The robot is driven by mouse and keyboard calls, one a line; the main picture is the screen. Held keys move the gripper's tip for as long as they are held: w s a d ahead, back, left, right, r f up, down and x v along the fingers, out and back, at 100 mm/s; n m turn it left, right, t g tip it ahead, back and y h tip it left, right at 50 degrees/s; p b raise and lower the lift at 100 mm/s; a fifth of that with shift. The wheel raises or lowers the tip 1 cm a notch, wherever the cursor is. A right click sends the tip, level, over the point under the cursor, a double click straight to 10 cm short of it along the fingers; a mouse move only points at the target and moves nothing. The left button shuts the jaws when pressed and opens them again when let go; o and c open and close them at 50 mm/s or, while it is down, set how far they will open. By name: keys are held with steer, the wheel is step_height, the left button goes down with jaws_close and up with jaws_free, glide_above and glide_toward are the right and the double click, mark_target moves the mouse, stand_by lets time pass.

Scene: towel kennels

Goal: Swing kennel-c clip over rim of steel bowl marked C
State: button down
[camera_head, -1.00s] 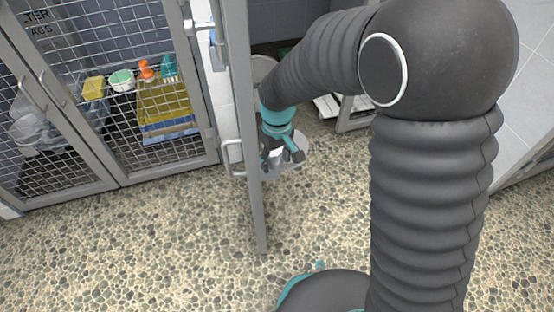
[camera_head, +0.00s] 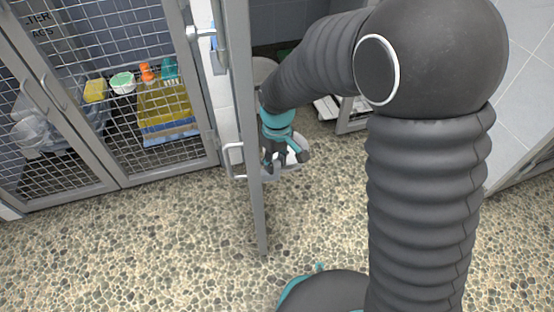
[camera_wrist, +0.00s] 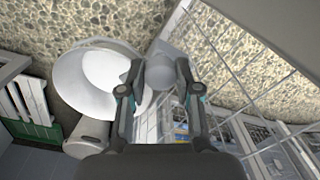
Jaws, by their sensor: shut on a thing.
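My gripper (camera_wrist: 158,95) is shut on a grey, rounded piece (camera_wrist: 160,70), which looks like the kennel-c clip. In the head view my gripper (camera_head: 284,157) hangs just right of the open door's edge and hides most of the clip. A pale steel bowl (camera_wrist: 85,82) shows left of and beyond the fingers in the wrist view, its rim close to the held clip. Whether clip and rim touch cannot be told. No letter C is readable on the bowl.
The open mesh kennel door (camera_head: 246,130) stands close beside my gripper. A shut mesh kennel (camera_head: 125,178) at left holds a yellow bin (camera_head: 165,105) and cleaning items. A white slatted rack (camera_wrist: 30,103) stands left in the wrist view. The pebbled floor (camera_head: 150,250) in front is clear.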

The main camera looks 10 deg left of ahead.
mark_target(277, 161)
steer(key=c, duration=0.8)
jaws_free()
step_height(277, 161, up, 12)
steer(key=shift+w, duration=0.15)
steer(key=shift+d, duration=0.1)
